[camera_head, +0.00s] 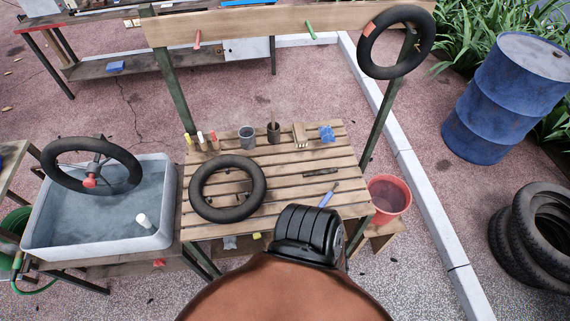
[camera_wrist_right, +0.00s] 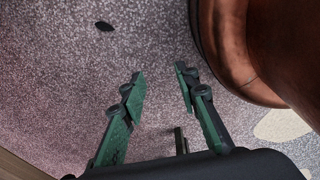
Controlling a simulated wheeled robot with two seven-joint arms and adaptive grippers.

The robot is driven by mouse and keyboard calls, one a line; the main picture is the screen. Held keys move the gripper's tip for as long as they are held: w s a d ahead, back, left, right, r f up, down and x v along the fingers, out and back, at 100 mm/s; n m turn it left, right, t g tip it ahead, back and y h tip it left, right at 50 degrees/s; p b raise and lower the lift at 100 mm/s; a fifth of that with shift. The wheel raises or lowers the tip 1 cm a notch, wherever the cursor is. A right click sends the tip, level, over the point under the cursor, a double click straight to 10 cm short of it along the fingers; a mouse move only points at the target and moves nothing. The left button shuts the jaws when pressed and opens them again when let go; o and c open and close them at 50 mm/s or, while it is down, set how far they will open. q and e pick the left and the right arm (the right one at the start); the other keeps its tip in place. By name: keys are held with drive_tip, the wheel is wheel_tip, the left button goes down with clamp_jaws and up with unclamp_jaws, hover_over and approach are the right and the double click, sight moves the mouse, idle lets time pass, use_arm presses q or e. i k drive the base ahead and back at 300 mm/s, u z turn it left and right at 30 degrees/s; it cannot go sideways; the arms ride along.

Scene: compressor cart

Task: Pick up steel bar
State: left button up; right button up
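A short dark bar (camera_head: 320,172) lies flat on the slatted wooden table (camera_head: 268,163), right of the middle; it may be the steel bar, but it is too small to be sure. A blue-handled tool (camera_head: 328,194) lies just nearer than it. My right gripper (camera_wrist_right: 160,82) shows only in the right wrist view. Its two green-and-black fingers are apart with nothing held between them, over speckled ground. The bar is not recognisable in that view. My left gripper is in neither view.
A large brown rounded body with a black ribbed part (camera_head: 307,238) fills the near foreground. A similar brown surface (camera_wrist_right: 225,45) stands close right of my right gripper. A tyre (camera_head: 228,188), cups and a blue item share the table. A water tub (camera_head: 45,238) stands left, a red bucket (camera_head: 388,197) right.

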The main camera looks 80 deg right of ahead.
sight(332, 170)
drive_tip(key=i, duration=0.4)
drive_tip(key=z, duration=3.3)
drive_tip(key=i, duration=0.5)
drive_tip(key=u, duration=0.1)
